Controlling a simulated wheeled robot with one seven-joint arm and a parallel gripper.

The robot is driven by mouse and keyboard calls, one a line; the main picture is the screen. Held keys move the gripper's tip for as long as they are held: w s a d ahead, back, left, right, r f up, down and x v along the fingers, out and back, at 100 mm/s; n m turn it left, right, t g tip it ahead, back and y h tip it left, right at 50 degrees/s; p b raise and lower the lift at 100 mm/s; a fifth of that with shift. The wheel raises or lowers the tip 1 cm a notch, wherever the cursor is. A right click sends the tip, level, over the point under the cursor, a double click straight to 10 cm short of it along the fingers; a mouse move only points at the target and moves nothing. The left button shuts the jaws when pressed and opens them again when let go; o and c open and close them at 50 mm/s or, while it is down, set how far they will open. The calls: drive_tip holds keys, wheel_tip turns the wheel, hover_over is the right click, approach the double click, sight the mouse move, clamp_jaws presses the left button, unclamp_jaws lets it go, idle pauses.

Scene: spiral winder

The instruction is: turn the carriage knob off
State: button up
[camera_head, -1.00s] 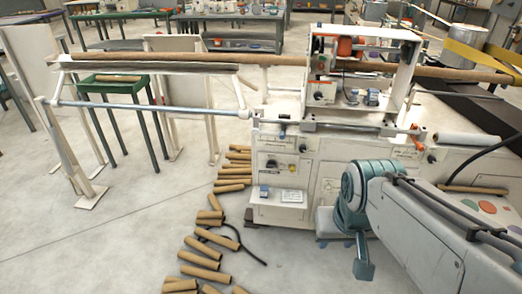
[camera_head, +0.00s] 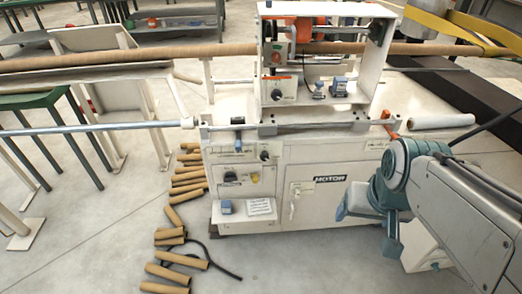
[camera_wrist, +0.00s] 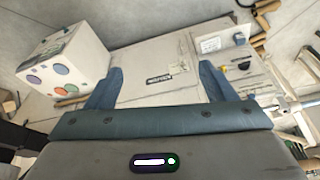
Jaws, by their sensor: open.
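The spiral winder (camera_head: 335,180) is a white cabinet with a white box-frame carriage (camera_head: 375,12) on top. A small panel on the carriage's left side bears a dark knob (camera_head: 277,95); its setting is too small to tell. Other dark knobs sit on the cabinet front: one at the upper edge (camera_head: 263,155) and one beside a yellow part (camera_head: 230,176). My gripper (camera_wrist: 160,80) is open and empty, its two blue fingers wide apart before the cabinet's MOTOR door. In the head view it is low and right of the carriage, apart from the knobs.
Cardboard tubes (camera_head: 183,254) lie on the floor left of the cabinet. A long brown tube (camera_head: 130,53) and a metal rod (camera_head: 90,129) extend left. A white roll (camera_head: 440,121) lies on top at right. A box with coloured dots (camera_wrist: 65,62) shows in the wrist view.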

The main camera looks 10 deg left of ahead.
drive_tip(key=w+a+f+t+y+b, duration=0.25)
drive_tip(key=w+a+f+b, duration=0.75)
drive_tip(key=w+f, duration=0.5)
drive_tip(key=n+t+y+b, duration=0.1)
drive_tip(key=n+t+b, duration=0.2)
drive_tip(key=t+b, duration=1.15)
approach(230, 181)
drive_tip(key=w+b, duration=0.1)
drive_tip(key=w, duration=0.1)
drive_tip(key=w+a+r+g+b, duration=0.1)
drive_tip(key=w+b, duration=0.1)
drive_tip(key=w, duration=0.1)
drive_tip(key=w+r+g+b, duration=0.1)
drive_tip(key=w+b, duration=0.1)
drive_tip(key=w, duration=0.1)
drive_tip(key=shift+w+a, duration=0.1)
drive_tip(key=shift+a, duration=0.05)
drive_tip(key=shift+r, duration=0.1)
drive_tip(key=c, duration=1)
